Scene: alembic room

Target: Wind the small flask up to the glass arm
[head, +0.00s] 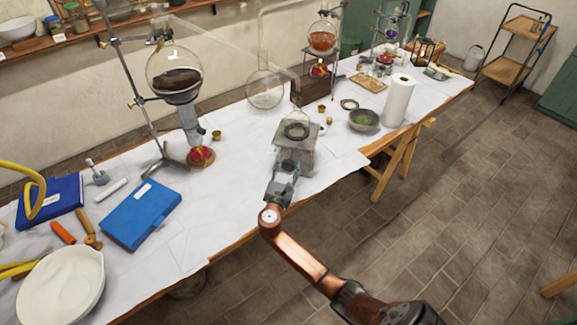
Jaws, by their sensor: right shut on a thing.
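The small flask (297,131) is clear glass and stands upright on the top plate of a grey metal lab jack (302,158) near the table's front edge. The thin glass arm (235,48) slopes down to the right from the large glass vessel (174,72) with dark contents; its lower end is above the small flask, with a gap between them. My right gripper (286,170) is at the near side of the jack, shut on what seems to be its knob, which the fingers hide. My left gripper is out of view.
A steel bowl (364,121) and a paper roll (399,100) stand right of the jack. A round-bottomed flask (265,92) and a wooden box (312,91) are behind it. A red burner (201,157) and blue books (140,214) are left.

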